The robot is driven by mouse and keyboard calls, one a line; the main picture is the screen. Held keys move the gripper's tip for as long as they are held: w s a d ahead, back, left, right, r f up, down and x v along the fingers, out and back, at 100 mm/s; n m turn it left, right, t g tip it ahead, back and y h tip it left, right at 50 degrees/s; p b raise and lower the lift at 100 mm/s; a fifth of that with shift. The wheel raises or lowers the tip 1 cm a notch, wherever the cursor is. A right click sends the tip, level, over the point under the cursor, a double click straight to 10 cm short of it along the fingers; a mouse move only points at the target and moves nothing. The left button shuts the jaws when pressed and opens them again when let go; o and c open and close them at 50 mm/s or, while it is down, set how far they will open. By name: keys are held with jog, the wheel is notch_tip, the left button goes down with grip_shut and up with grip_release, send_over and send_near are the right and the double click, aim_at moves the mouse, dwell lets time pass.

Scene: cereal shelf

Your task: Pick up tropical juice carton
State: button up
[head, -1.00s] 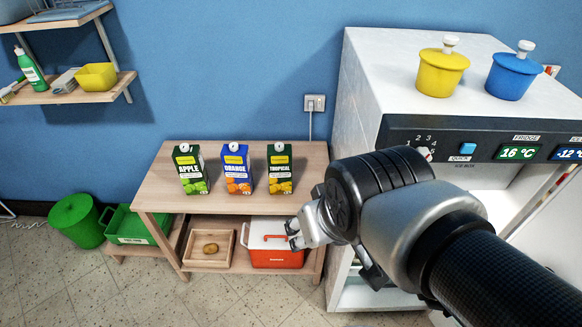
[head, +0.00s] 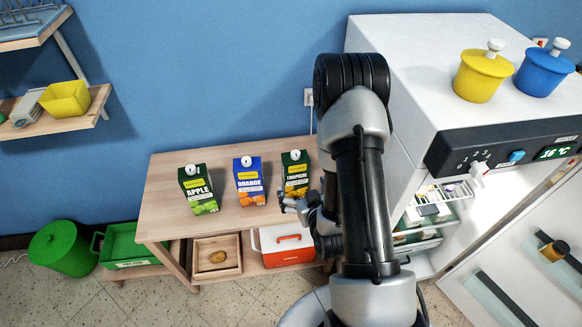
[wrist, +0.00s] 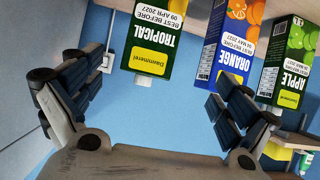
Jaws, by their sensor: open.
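The tropical juice carton (head: 296,174) is dark green with a yellow label and stands upright at the right of the small wooden table (head: 165,215). In the wrist view, which looks upside down, the tropical carton (wrist: 153,45) is ahead between my open fingers, apart from both. My gripper (head: 300,205) is close in front of the carton in the head view, partly hidden by my arm. In the wrist view my gripper (wrist: 145,100) is open and empty. The carton's right side is close to my arm in the head view.
The blue orange carton (head: 249,182) and green apple carton (head: 198,189) stand to the left on the table. A white fridge unit (head: 420,75) with its door open is at the right. A red-and-white cooler (head: 285,246) and a wooden tray (head: 216,257) are on the lower shelf.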

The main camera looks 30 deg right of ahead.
jog(key=s+f, duration=0.2)
jog(key=s, duration=0.1)
jog(key=t+b, duration=0.1)
jog(key=b, duration=0.6)
send_near(297, 177)
jog(key=shift+m+h, duration=0.3)
jog(key=shift+m, duration=0.1)
jog(key=x, duration=0.8)
jog(key=shift+a+b, duration=0.15)
jog(key=shift+b, duration=0.15)
jog(key=x, duration=0.2)
jog(key=b+x, duration=0.1)
jog(key=x, duration=0.2)
jog(key=shift+w+r+b, duration=0.1)
jog(key=shift+r+b, duration=0.1)
jog(key=shift+b, duration=0.1)
jog(key=c, duration=1.7)
jog(key=shift+r, duration=0.1)
jog(key=shift+c, duration=0.3)
